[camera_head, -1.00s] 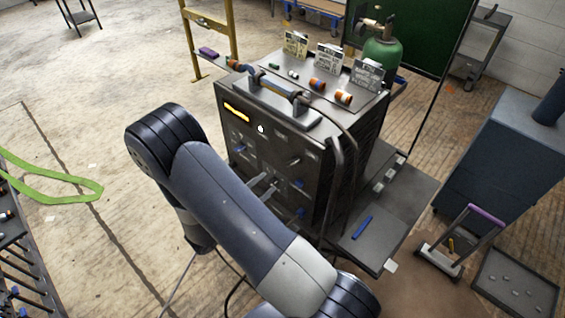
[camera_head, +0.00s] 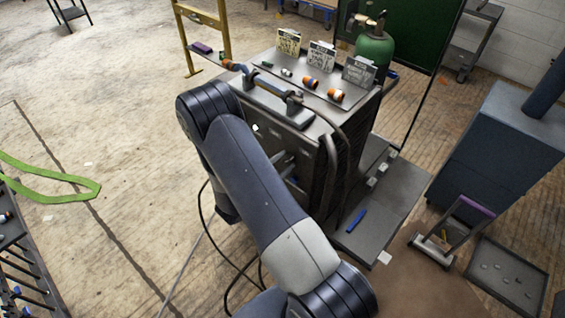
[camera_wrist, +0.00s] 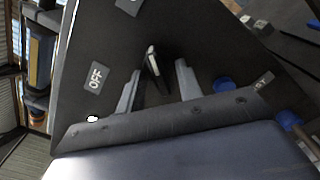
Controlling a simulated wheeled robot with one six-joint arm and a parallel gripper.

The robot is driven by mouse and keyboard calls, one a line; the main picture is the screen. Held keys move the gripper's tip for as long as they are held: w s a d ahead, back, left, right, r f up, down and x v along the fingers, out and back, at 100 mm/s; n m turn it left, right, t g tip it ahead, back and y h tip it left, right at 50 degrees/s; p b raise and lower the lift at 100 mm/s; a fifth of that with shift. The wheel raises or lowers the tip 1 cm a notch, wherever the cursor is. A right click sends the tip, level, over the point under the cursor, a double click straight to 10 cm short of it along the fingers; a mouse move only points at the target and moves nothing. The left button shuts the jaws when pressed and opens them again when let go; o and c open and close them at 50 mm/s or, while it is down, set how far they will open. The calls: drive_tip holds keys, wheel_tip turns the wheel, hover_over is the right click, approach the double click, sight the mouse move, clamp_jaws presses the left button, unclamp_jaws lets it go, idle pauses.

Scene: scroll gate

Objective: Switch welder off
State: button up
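The welder (camera_head: 318,148) is a dark box cabinet with a handle on top. My arm covers most of its front panel in the head view, and my gripper there is largely hidden. In the wrist view the dark front panel (camera_wrist: 205,38) fills the middle, with a white OFF label (camera_wrist: 96,75) at left. A dark switch lever (camera_wrist: 155,68) with a pale tip stands out from the panel. My gripper (camera_wrist: 159,72) is open, with one grey finger on each side of the lever. I cannot tell whether either finger touches it.
A blue knob (camera_wrist: 223,84) sits right of the fingers, near a partly readable label (camera_wrist: 263,81). A green gas cylinder (camera_head: 375,50) stands behind the welder. A blue-grey cabinet (camera_head: 500,145) is at right. The floor left of my arm is mostly clear.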

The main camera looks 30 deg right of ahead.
clamp_jaws()
idle(0.5)
drive_tip(key=n+b, duration=0.2)
drive_tip(key=n, duration=0.1)
drive_tip(key=shift+f, duration=0.15)
drive_tip(key=n+b, duration=0.1)
drive_tip(key=n, duration=0.3)
drive_tip(key=shift+s, duration=0.1)
drive_tip(key=n, duration=0.5)
drive_tip(key=shift+n, duration=1.9)
